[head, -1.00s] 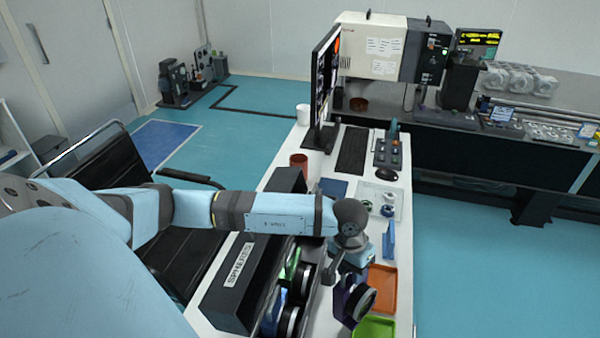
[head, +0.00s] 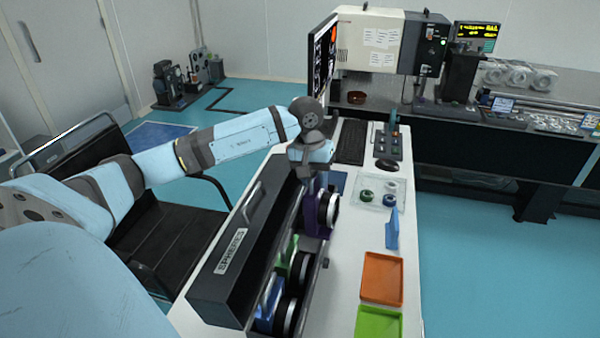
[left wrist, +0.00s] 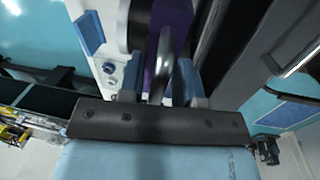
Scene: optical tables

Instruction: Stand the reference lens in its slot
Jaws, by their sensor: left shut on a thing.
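The reference lens (head: 328,209), a dark round lens on a purple mount, is upright at the far end of the dark lens rack (head: 313,286) in the head view. My left gripper (head: 313,172) is above it. In the left wrist view my left gripper (left wrist: 160,82) is shut on its metal handle loop, with the purple mount (left wrist: 166,28) beyond. I cannot tell whether the mount's foot is seated in its slot or still above it. My right gripper is not in view.
A green-mounted lens (head: 299,266) and a blue-mounted lens (head: 285,316) stand nearer in the rack. A long dark case (head: 232,275) lies left of it. Orange (head: 382,278) and green (head: 377,323) trays, a blue upright piece (head: 392,229) and a clear tray (head: 377,203) are right.

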